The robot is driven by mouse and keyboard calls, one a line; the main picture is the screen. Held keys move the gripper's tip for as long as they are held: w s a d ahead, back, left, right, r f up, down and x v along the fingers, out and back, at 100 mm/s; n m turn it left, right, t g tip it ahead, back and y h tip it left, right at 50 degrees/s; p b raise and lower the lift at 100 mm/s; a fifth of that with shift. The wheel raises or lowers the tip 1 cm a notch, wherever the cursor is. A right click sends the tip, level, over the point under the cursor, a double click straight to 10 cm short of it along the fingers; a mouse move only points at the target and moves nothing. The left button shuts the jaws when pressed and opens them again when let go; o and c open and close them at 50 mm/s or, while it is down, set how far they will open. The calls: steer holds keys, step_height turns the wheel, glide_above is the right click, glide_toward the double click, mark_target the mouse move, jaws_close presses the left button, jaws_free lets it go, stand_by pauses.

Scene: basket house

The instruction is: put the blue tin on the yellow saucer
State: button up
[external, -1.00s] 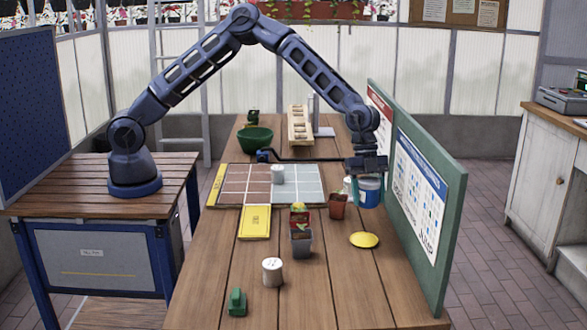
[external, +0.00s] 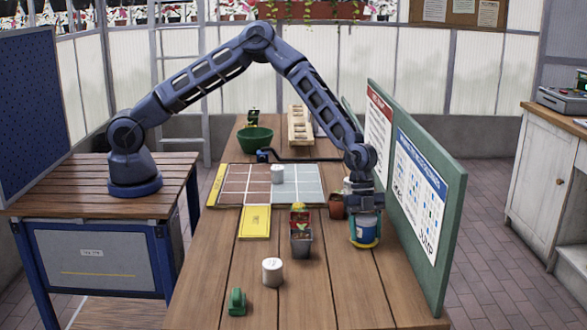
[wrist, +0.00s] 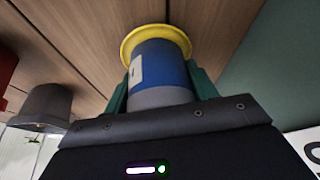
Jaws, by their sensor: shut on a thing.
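The blue tin (external: 366,229), with a grey end and a white label patch, is upright between the green fingers of my gripper (external: 365,222). The tin also shows in the wrist view (wrist: 158,70), with my gripper (wrist: 160,90) shut on its sides. The yellow saucer (external: 364,244) lies on the table directly under the tin. In the wrist view its rim (wrist: 130,42) shows around the tin's far end. The tin hides the saucer's middle, and I cannot tell whether the two touch.
A green display board (external: 420,215) stands close to the right of my gripper. A dark grey pot (external: 301,243) and a brown pot (external: 336,207) stand to its left. A white tin (external: 272,271) and a green object (external: 237,301) are nearer the front. The front right tabletop is clear.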

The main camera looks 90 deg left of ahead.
steer(key=shift+f, duration=0.1)
steer(key=o, duration=1.1)
steer(key=shift+c, duration=0.2)
steer(key=w+v, duration=0.1)
steer(key=v, duration=1)
steer(key=s+a+r+n+t+y, duration=0.1)
steer(key=s+a+r+n+y, duration=0.15)
steer(key=s+a+r, duration=0.5)
steer(key=s+a+r+n+y, duration=0.1)
steer(key=s+a+r+n, duration=0.25)
steer(key=s+r, duration=0.6)
steer(key=s+a+r+n+t+y, duration=0.1)
steer(key=s+a+r+n+y, duration=0.1)
steer(key=s+a+r, duration=0.6)
steer(key=s+a+r+n+t, duration=0.1)
steer(key=s+a+n, duration=0.3)
steer(key=s, duration=1)
steer(key=s+a+r+n+t+h, duration=0.1)
steer(key=s+a+n, duration=0.3)
steer(key=s, duration=1)
steer(key=shift+r, duration=0.4)
